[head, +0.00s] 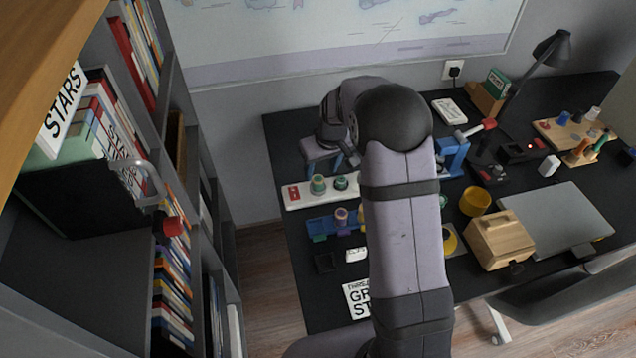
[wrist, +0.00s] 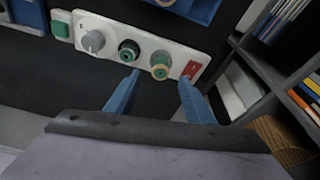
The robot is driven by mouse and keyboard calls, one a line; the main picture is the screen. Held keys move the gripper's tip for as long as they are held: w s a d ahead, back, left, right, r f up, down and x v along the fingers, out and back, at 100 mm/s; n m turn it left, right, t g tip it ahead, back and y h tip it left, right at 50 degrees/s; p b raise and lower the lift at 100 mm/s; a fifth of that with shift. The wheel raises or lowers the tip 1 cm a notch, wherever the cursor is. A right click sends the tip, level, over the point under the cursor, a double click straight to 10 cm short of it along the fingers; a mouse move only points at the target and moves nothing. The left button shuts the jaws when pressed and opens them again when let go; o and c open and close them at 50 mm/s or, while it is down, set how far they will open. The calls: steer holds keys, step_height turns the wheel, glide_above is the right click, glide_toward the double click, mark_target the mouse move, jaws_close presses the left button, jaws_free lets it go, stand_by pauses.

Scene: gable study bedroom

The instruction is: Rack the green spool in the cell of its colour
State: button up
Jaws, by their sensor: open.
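The green spool (head: 318,184), with a tan top, stands on a white panel (head: 300,203) at the table's left; it also shows in the wrist view (wrist: 160,66). A darker green knob-like piece (wrist: 128,50) is beside it, and a red label or switch (wrist: 192,70) is on its other side. My gripper (wrist: 158,88) is open and empty, its blue fingers pointing toward the panel, with the spool beyond the gap between them. A blue rack (head: 317,225) holds a pinkish spool (head: 342,216); green and purple patches show along its front. My arm hides its right part.
A small dark box (head: 326,262) and white cards lie in front of the rack. A yellow cup (head: 475,201), wooden box (head: 500,240) and laptop (head: 560,220) are to the right. A bookshelf (head: 175,200) stands left of the table, and a wall is behind it.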

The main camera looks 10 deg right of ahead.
mark_target(318, 179)
steer(key=shift+p+x, duration=1)
steer(key=shift+x, duration=1.55)
steer(key=shift+w, duration=0.1)
steer(key=shift+c, duration=0.4)
steer(key=c, duration=1.1)
